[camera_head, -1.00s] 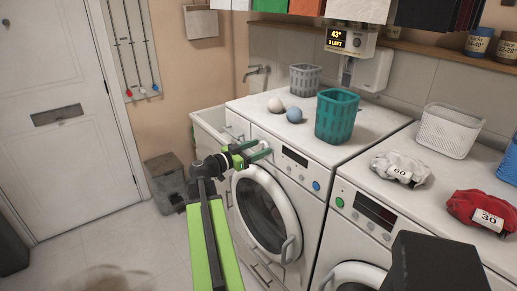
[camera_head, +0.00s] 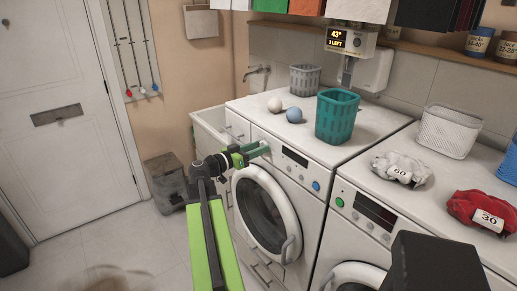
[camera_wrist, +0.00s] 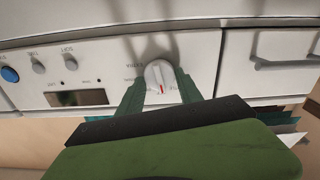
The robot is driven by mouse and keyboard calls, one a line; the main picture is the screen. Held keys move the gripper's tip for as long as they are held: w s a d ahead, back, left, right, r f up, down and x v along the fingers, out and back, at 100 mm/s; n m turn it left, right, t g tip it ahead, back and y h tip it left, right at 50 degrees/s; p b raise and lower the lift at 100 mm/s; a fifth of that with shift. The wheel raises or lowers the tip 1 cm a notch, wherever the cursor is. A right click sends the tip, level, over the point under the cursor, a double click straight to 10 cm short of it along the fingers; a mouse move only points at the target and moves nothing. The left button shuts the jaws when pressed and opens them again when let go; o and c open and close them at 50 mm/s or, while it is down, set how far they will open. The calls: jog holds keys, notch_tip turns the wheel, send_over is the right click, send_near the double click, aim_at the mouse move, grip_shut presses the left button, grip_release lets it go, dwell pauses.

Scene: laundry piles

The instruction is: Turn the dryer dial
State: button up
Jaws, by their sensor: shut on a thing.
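The dryer dial (camera_wrist: 160,79) is a round white knob with a red mark on the front panel of the left machine. My gripper (camera_wrist: 160,88) is shut on it, with one green finger on each side in the wrist view. In the head view my gripper (camera_head: 264,149) reaches the upper left of the machine's front (camera_head: 290,150), and its fingers hide the dial there. The lettering around the dial is partly covered and upside down in the wrist view.
A dark display (camera_wrist: 78,98) and buttons sit beside the dial. A teal basket (camera_head: 337,116), a grey basket (camera_head: 305,80) and two balls stand on top of the left machine. A second machine (camera_head: 375,215) stands to the right. Floor at the left is mostly clear.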

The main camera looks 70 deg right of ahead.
jog(key=n, duration=0.5)
jog(key=shift+f+n, duration=0.1)
jog(key=shift+n, duration=0.2)
dwell(0.4)
jog(key=o, duration=1.3)
jog(key=shift+w+a, duration=0.1)
jog(key=v, duration=1.7)
jog(key=shift+a, duration=0.15)
